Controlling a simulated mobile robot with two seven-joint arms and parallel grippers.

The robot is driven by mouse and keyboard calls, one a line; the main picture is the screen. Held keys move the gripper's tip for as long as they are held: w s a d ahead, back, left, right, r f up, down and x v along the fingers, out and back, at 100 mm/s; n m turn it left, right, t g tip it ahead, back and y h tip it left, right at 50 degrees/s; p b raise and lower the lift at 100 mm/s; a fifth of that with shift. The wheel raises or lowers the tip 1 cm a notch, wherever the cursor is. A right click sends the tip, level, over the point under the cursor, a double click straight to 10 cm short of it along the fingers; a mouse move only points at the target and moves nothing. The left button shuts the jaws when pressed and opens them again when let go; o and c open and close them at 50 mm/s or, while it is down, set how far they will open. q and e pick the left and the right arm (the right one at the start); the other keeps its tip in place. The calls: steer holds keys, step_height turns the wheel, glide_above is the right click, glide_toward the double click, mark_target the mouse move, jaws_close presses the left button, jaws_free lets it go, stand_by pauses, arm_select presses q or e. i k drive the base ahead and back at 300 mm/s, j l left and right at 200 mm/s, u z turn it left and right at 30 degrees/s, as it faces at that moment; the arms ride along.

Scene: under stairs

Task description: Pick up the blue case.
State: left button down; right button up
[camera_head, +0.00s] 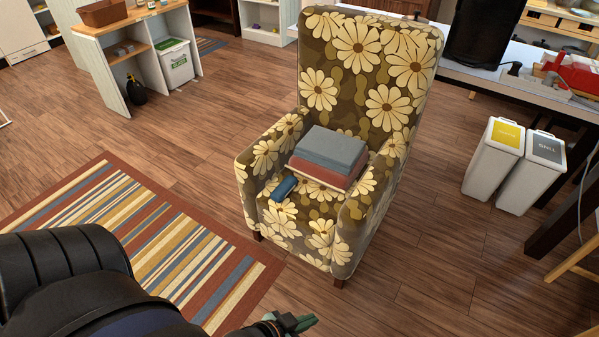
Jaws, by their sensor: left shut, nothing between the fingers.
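The blue case (284,188) is a small dark-blue box lying on the seat of a flower-patterned armchair (365,60). It lies at the front left of the seat, beside a stack of folded cloth-like items. My left gripper (303,321) shows at the bottom edge of the head view, below and in front of the chair, well apart from the case. Its fingers are shut and empty, and part of it is cut off by the frame. My right gripper is not in view.
A grey item (330,147) lies on a red one (322,175) on the seat, close to the case. The chair's armrests flank the seat. A striped rug (150,235) lies at left. Two white bins (492,160) stand at right by a table.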

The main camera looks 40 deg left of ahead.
mark_target(282, 190)
steer(key=j+z, duration=0.4)
steer(key=j, duration=0.5)
steer(key=j+z, duration=0.2)
steer(key=j, duration=0.75)
steer(key=k+j+z, duration=0.2)
steer(key=j, duration=2.65)
steer(key=i+j, duration=0.15)
steer(key=j, duration=0.25)
steer(key=i+j, duration=0.1)
steer(key=j, duration=0.3)
